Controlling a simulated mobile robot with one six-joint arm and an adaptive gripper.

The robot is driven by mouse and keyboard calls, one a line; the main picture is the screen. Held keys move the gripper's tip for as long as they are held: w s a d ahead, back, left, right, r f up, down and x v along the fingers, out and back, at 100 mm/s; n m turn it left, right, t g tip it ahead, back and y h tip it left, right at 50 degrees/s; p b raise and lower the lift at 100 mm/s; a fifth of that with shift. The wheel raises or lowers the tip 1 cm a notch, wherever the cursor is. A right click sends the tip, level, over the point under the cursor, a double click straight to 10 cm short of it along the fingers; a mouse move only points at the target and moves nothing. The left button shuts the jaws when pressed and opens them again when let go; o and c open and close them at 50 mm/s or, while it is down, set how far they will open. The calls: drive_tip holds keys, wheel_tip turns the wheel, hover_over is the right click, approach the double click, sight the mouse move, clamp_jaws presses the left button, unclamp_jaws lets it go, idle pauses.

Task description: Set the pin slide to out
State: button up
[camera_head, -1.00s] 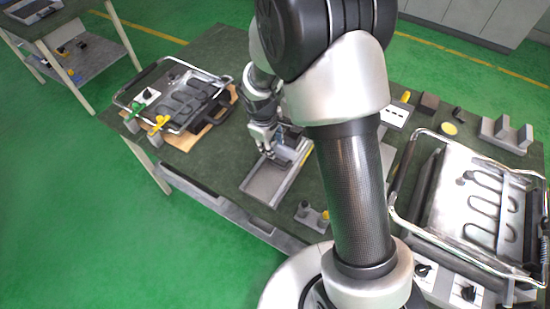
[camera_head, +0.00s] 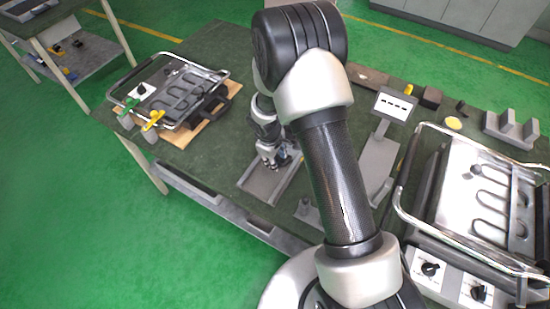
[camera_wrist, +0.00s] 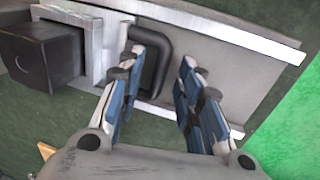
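The pin slide fixture is a long grey channel with raised pale rails (camera_wrist: 235,70); its open tray end (camera_head: 262,187) shows in the head view at the front of the green table. In the wrist view a dark rounded handle (camera_wrist: 155,68) stands in the channel, close to a pale frame at its left end. My gripper (camera_wrist: 162,62) is open, with its blue-padded fingers either side of the handle. The left finger is very near the handle; I cannot tell if it touches. A clear gap lies before the right finger. In the head view my gripper (camera_head: 270,165) is over the channel.
A dark block (camera_wrist: 42,55) sits left of the channel. A heating element unit (camera_head: 180,95) stands at the left, another (camera_head: 490,205) at the right. The channel right of the handle is clear.

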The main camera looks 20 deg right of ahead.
drive_tip(key=shift+c, duration=0.4)
clamp_jaws()
